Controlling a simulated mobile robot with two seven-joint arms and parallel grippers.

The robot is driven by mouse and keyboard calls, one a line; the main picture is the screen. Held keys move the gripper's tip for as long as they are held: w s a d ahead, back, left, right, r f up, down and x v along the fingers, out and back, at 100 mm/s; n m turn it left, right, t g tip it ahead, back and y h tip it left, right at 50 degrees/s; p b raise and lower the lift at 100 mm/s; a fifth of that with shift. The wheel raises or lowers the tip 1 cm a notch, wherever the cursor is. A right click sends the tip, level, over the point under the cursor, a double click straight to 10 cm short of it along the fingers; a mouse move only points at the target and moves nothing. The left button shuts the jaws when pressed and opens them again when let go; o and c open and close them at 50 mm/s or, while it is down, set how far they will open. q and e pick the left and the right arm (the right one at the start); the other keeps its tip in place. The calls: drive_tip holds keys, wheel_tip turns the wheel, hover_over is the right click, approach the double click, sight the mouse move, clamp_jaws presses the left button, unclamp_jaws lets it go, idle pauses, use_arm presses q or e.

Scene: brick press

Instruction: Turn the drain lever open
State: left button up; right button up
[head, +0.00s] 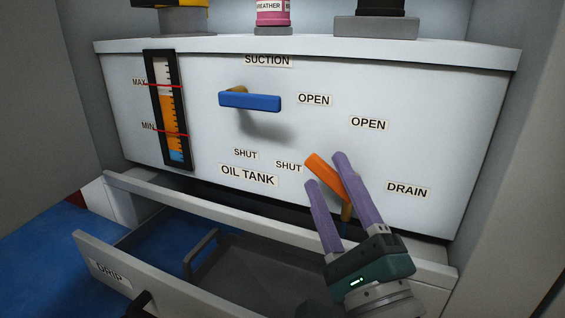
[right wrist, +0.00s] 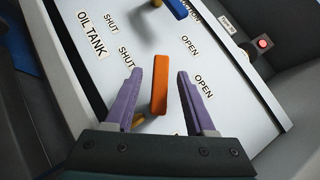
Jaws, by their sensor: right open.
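The orange drain lever (head: 321,167) is on the white oil tank front, left of the DRAIN label (head: 408,190). Its free end slants up and left toward the lower SHUT label (head: 288,166); the drain's OPEN label (head: 368,123) is up and to the right. My right gripper (head: 326,171) is open, with a purple finger on either side of the lever. In the right wrist view the lever (right wrist: 160,85) stands between the spread fingers, with gaps visible on both sides. The lever's lower part is partly hidden by a finger in the head view. My left gripper is not in view.
A blue suction lever (head: 250,101) lies about level on the tank (head: 220,145), up and left. A sight gauge (head: 169,110) is at the far left. Below, the DRIP drawer (head: 150,270) is pulled out with a dark grey tray (head: 255,262) inside.

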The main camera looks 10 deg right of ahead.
drive_tip(key=v, duration=0.7)
drive_tip(key=shift+s+f+p, duration=0.15)
drive_tip(key=shift+s+p, duration=0.15)
drive_tip(key=shift+s, duration=0.05)
